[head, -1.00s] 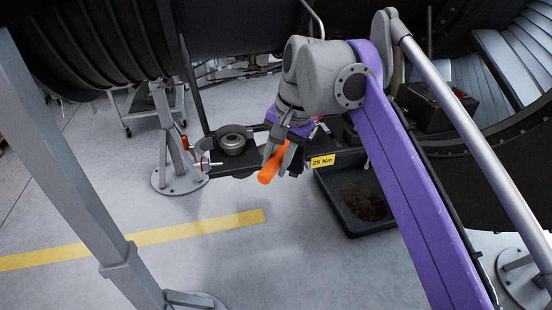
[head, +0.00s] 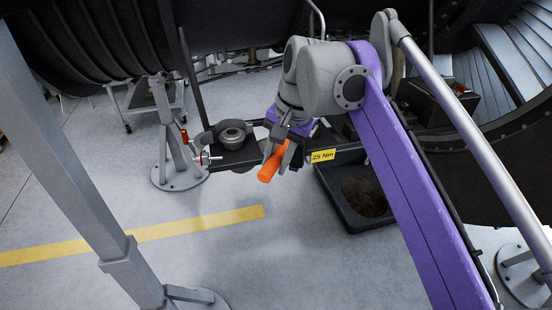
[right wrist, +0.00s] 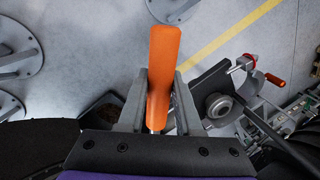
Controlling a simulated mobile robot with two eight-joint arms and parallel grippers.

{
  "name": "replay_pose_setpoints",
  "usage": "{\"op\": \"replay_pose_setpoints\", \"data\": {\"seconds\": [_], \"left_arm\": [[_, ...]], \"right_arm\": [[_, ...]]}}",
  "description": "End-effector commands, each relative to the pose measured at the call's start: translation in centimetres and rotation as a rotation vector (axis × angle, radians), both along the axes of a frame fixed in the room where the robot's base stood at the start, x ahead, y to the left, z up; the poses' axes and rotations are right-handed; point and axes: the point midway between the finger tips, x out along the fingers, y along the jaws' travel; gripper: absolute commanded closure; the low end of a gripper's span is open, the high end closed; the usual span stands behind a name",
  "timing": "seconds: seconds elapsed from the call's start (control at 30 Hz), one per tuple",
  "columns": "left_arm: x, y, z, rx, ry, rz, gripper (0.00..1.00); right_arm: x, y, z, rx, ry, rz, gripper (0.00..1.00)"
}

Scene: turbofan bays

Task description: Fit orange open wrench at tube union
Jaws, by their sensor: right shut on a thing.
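My right gripper (head: 278,152) is shut on the orange wrench (head: 273,163), whose orange handle hangs down and tilts toward the lower left. In the right wrist view the handle (right wrist: 163,75) stands between the two grey fingers (right wrist: 156,105), and a little bright metal shows at its base. The wrench's jaw end is hidden by the gripper. The gripper is over or beside a dark bar (head: 238,158). I cannot tell which fitting is the tube union; a silver and red fitting (head: 203,158) sits at the bar's left end. My left gripper is not in view.
A round grey fitting (head: 232,136) sits on the bar, left of my gripper. A yellow "25 Nm" label (head: 323,155) is to the right. A black tray (head: 350,222) lies below. Grey support stands (head: 178,176) are at the left. Dark engine casing hangs above.

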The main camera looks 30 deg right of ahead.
Motion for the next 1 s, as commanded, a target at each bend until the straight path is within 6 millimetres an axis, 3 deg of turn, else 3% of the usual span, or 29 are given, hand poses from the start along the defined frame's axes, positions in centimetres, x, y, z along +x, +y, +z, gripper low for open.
{"op": "replay_pose_setpoints", "data": {"seconds": [1.0], "left_arm": [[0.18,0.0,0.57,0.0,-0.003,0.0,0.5]], "right_arm": [[0.33,-0.53,0.03,0.0,0.0,0.0,1.0]]}}
